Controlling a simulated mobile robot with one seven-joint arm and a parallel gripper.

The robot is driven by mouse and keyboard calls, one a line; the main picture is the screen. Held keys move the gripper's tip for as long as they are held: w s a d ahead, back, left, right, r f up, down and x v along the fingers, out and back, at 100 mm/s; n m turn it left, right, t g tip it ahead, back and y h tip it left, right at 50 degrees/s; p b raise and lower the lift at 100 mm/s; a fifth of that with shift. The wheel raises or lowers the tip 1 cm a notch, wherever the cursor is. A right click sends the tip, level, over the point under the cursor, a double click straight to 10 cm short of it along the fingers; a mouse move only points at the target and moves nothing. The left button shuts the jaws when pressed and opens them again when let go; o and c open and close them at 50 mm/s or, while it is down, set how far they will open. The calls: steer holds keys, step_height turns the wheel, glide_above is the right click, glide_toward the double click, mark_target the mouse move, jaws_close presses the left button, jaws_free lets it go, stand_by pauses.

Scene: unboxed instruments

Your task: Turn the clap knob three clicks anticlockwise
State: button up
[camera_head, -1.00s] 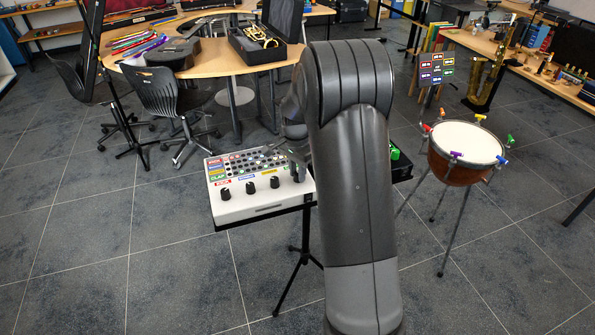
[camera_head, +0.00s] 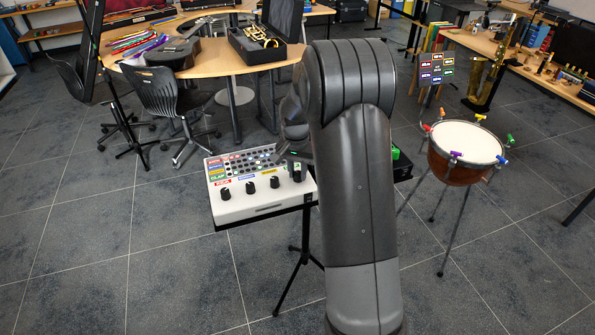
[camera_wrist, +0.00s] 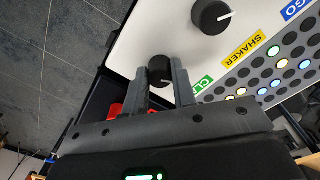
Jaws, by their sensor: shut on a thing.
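The clap knob (camera_wrist: 160,72) is a black round knob on the white drum machine (camera_wrist: 143,38), beside a green label beginning "CL" (camera_wrist: 203,86). In the wrist view my gripper (camera_wrist: 161,66) has one finger on each side of this knob and is shut on it. The fingers hide parts of its sides, and I cannot read its pointer clearly. In the head view the drum machine (camera_head: 262,208) stands on a stand, and my arm covers its right end, where the gripper is.
The shaker knob (camera_wrist: 211,16), black with a white pointer, sits close by. Lit pads (camera_wrist: 274,52) lie right of the labels. A dark box with green (camera_head: 397,160) stands behind my arm. A drum (camera_head: 467,150) stands at the right.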

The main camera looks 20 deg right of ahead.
mark_target(297, 173)
steer(key=n, duration=0.6)
steer(key=shift+n, duration=0.3)
steer(key=n, duration=0.6)
steer(key=shift+d, duration=0.1)
stand_by(0.3)
steer(key=o, duration=1)
steer(key=shift+r, duration=0.1)
step_height(297, 173, up, 11)
steer(key=shift+s+f, duration=0.1)
steer(key=shift+f, duration=0.05)
